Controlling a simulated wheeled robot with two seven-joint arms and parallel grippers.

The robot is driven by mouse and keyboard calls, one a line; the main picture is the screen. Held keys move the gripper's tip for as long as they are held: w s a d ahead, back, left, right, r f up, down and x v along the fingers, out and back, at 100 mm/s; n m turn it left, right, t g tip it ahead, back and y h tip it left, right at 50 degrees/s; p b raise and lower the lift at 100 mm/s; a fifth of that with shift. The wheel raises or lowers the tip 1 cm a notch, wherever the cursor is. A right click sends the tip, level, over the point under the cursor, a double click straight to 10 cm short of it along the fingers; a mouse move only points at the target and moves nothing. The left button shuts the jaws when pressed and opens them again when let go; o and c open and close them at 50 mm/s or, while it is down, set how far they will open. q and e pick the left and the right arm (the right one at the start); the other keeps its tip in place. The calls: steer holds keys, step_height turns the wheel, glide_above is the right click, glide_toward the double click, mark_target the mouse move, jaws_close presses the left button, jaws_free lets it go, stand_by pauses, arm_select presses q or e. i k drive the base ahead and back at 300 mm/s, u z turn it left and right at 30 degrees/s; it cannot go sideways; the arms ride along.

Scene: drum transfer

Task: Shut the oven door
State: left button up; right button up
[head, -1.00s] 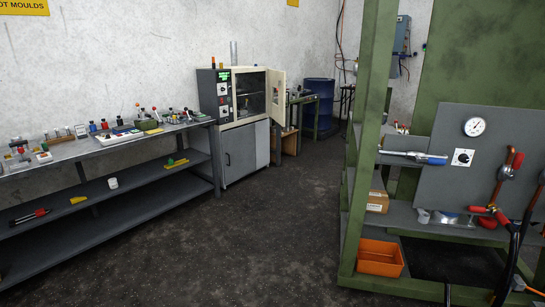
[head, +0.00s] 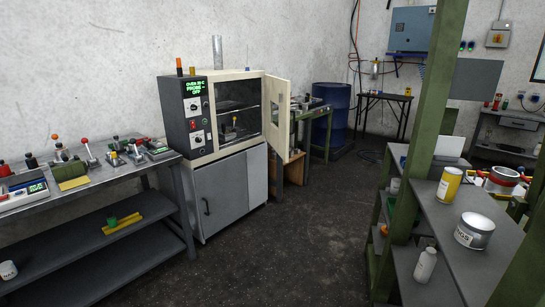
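The oven (head: 210,112) stands on a grey cabinet (head: 230,190) by the back wall, left of the middle in the head view. Its cream door (head: 277,116) is hinged on the right side and stands wide open. Items sit on the shelves inside the oven, too dark to name. A display and knobs are on the dark control panel (head: 194,116) at the oven's left. Neither of my grippers shows in the head view.
A workbench (head: 90,192) with tools runs along the left. A green-framed rack (head: 408,200) with cans stands at the right. A blue drum (head: 331,112) and a green-legged table stand beyond the door. Dark floor (head: 290,250) between is clear.

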mark_target(278, 138)
steer(key=i, duration=3.4)
steer(key=u, duration=3.35)
steer(key=k, duration=0.55)
steer(key=z, duration=2.1)
